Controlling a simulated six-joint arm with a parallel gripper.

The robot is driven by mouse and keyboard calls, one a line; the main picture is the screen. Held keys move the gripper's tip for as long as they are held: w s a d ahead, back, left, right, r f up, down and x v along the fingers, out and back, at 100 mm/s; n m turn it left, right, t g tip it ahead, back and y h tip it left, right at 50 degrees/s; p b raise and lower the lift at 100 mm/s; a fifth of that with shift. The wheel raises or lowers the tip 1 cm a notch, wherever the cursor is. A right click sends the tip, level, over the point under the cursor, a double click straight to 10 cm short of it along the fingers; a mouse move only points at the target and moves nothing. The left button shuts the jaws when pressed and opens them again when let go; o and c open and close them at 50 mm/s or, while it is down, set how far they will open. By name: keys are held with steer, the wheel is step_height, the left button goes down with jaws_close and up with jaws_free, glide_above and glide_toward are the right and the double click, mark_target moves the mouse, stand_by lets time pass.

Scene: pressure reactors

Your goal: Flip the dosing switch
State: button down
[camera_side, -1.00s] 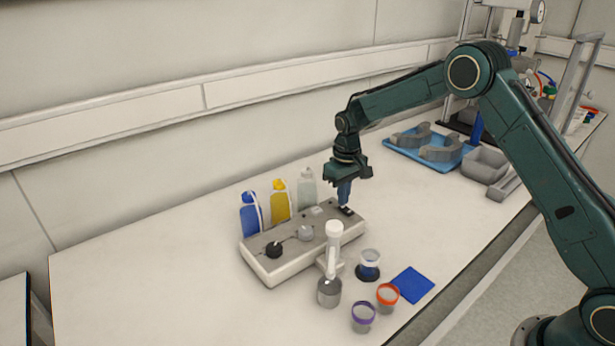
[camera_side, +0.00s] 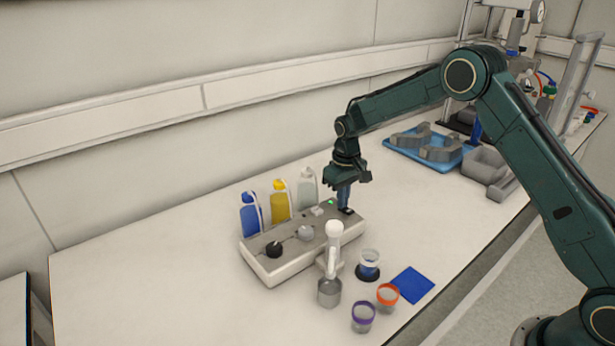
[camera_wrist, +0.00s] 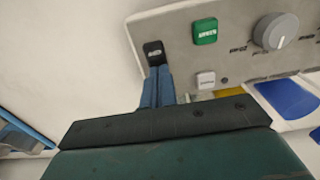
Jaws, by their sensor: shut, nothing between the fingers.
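The dosing unit is a pale box with a grey top panel (camera_side: 262,243), standing on the bench. A black switch (camera_side: 347,211) sits at its right end; it also shows in the wrist view (camera_wrist: 154,52). My gripper (camera_side: 345,206) points down with its blue fingers together and empty, its tips at the switch. In the wrist view the fingertips (camera_wrist: 156,72) meet the near edge of the switch and hide part of it. A square green indicator (camera_side: 330,202) is lit on the panel beside the switch; the wrist view shows it bright green (camera_wrist: 204,31).
Blue (camera_side: 251,214), yellow (camera_side: 280,201) and clear (camera_side: 307,189) bottles stand behind the unit. A white stand with a spout (camera_side: 333,246) and small cups (camera_side: 388,297) are in front. A blue tray (camera_side: 410,154) lies behind right. The left bench is clear.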

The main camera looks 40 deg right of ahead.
mark_target(346, 209)
steer(key=shift+s+r, duration=0.15)
steer(key=shift+s, duration=0.65)
steer(key=shift+r, duration=0.15)
step_height(346, 209, up, 14)
stand_by(0.7)
steer(key=shift+s+d, duration=0.25)
steer(key=shift+s, duration=0.2)
